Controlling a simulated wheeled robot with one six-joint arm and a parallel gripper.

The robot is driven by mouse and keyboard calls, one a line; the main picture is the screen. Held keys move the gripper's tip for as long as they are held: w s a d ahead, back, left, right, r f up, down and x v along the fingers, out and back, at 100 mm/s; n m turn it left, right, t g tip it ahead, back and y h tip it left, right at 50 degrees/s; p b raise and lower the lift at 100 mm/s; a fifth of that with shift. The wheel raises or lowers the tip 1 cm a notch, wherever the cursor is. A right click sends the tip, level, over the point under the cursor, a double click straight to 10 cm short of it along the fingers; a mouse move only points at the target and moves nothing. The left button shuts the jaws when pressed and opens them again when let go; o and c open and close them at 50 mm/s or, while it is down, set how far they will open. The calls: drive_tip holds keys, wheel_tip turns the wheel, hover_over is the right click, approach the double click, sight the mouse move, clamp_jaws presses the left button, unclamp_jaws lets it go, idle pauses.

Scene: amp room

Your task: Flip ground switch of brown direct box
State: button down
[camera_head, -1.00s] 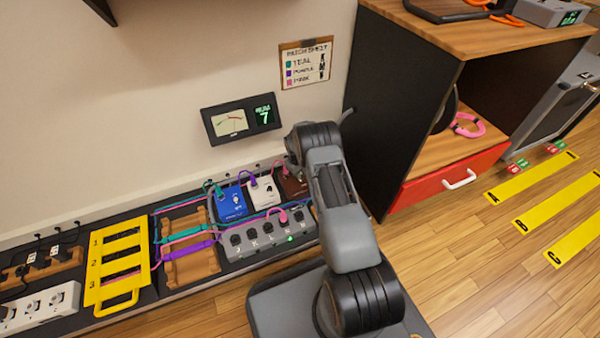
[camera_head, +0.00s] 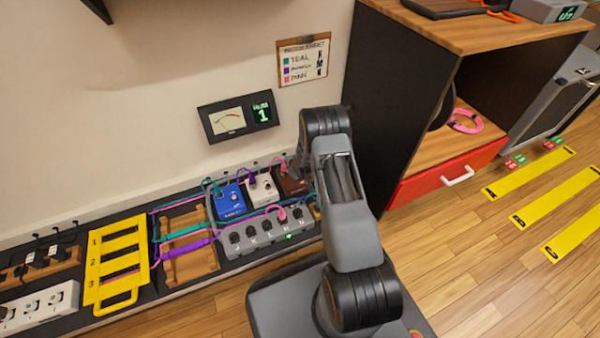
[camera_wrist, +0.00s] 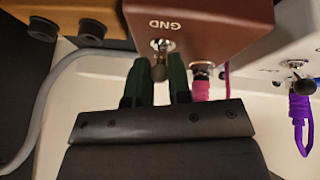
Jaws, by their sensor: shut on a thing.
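The brown direct box (camera_wrist: 205,22) fills the top of the wrist view, its GND label upside down. Its ground switch (camera_wrist: 161,46) is a small metal toggle on the near face, below the label. My gripper (camera_wrist: 160,70) has two dark green fingers on either side of the toggle's dark tip and is shut on it. A pink plug (camera_wrist: 201,84) sits in the box's jack just right of the fingers. In the head view the brown box (camera_head: 293,185) shows partly behind my arm, and my fingers are hidden there.
A white box (camera_head: 262,188) and a blue box (camera_head: 231,201) stand left of the brown one. A grey switch unit (camera_head: 265,236) with a green light lies in front. A meter (camera_head: 238,116) reads 1. A dark cabinet (camera_head: 390,100) stands close on the right.

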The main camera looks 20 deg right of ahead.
drive_tip(key=shift+s+a, duration=0.1)
idle(0.3)
drive_tip(key=c, duration=1.3)
unclamp_jaws()
drive_tip(key=shift+o, duration=1.2)
drive_tip(key=p+v, duration=0.6)
drive_tip(key=v, duration=0.7)
drive_tip(key=shift+s+r, duration=0.25)
drive_tip(key=shift+s, duration=0.1)
